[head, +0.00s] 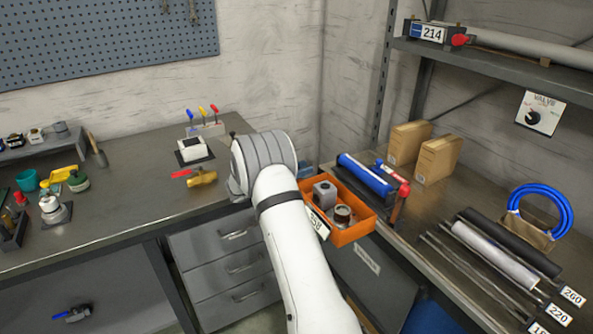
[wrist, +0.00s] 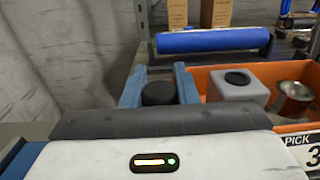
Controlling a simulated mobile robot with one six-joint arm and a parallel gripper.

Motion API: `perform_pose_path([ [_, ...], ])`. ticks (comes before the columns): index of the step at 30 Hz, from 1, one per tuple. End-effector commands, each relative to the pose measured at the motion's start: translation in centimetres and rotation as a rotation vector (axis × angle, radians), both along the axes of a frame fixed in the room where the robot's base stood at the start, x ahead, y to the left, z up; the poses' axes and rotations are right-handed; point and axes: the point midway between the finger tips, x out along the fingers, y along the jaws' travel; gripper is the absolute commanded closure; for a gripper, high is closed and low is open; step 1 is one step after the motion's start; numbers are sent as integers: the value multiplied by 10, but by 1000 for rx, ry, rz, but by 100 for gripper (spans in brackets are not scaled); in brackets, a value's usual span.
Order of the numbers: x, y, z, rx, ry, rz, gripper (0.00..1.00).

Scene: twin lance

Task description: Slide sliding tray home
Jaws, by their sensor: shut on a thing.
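The orange tray (head: 347,237) is at the right of my arm in the head view, at the front edge of the right bench, with a grey block (head: 325,194) and a round metal part (head: 343,215) in it. It also shows at the right of the wrist view (wrist: 294,127), with a "PICK 3" label on its front. In the wrist view my gripper (wrist: 158,84) has its two blue fingers on either side of a dark round knob (wrist: 158,94), left of the tray. How the knob joins the tray is hidden.
A blue roller (head: 365,175) lies behind the tray, with a red-handled tool (head: 397,190) beside it. Cardboard boxes (head: 437,160) stand farther back. Rods and tubes (head: 495,255) lie to the right. The left bench (head: 130,205) carries small tools, with drawers below.

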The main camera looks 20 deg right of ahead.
Motion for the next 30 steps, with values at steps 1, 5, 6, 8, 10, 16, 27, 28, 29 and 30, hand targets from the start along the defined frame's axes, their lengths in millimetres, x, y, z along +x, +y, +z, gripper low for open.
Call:
perform_pose_path([
  [1, 0, -1, -1, 0, 2, -1, 100],
  [5, 1, 2, -1, 0, 2, 5, 100],
  [6, 2, 3, -1, 0, 1, 7, 100],
  [8, 2, 5, 0, 0, 1, 10, 100],
  [10, 3, 7, 0, 0, 0, 13, 100],
  [16, 5, 10, 2, -1, -2, 20, 69],
  [27, 5, 14, 0, 0, 0, 21, 52],
  [28, 5, 14, 0, 0, 0, 21, 52],
  [29, 5, 14, 0, 0, 0, 21, 52],
  [30, 5, 15, 0, 0, 1, 22, 52],
])
